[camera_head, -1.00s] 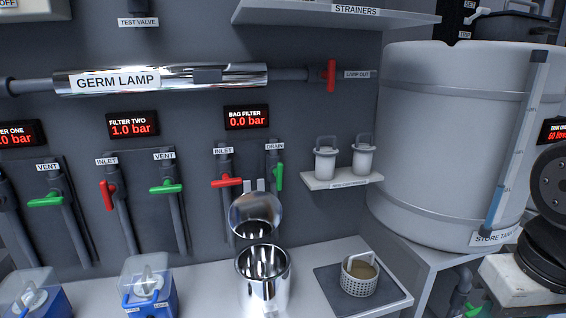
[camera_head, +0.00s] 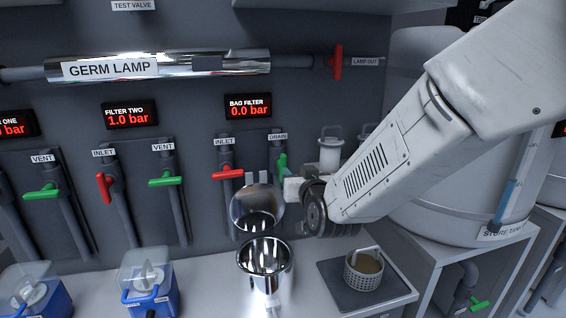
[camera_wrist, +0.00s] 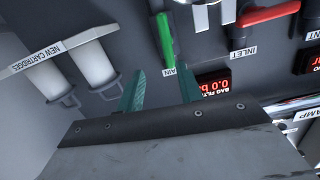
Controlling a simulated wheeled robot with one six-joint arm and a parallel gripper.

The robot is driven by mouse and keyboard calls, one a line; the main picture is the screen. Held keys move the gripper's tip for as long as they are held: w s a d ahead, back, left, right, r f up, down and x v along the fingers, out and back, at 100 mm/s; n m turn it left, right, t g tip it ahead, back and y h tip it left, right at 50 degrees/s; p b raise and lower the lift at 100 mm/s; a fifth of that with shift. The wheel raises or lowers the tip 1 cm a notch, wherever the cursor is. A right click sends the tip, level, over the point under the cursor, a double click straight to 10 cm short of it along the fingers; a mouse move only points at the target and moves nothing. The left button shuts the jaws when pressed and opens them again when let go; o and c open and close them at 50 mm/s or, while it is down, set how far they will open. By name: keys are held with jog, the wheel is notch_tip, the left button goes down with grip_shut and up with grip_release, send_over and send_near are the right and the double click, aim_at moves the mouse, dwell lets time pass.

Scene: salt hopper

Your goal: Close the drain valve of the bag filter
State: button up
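The bag filter's drain valve has a green handle (camera_head: 282,161) under the DRAIN label, partly hidden by my gripper in the head view. In the wrist view the green handle (camera_wrist: 165,38) stands nearly upright, just beyond the fingertips and roughly in line with the gap between them. My gripper (camera_wrist: 160,84) is open, with two teal fingers apart and nothing seen between them. The bag filter's steel housing (camera_head: 265,258) is open, its round lid (camera_head: 256,208) raised behind it. The bag filter display (camera_head: 248,106) reads 0.0 bar.
The red inlet handle (camera_head: 227,174) lies crosswise left of the drain valve. White cartridges (camera_wrist: 92,63) stand on a shelf beside my gripper. A basket (camera_head: 363,272) sits on a dark mat on the bench. The large store tank (camera_head: 425,65) is behind my arm.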

aim_at(284, 163)
jog(key=shift+t, duration=0.5)
jog(key=x, duration=0.4)
jog(key=a+x, duration=0.1)
jog(key=x, duration=0.3)
jog(key=shift+w+a, duration=0.1)
jog(key=shift+a, duration=0.2)
grip_shut()
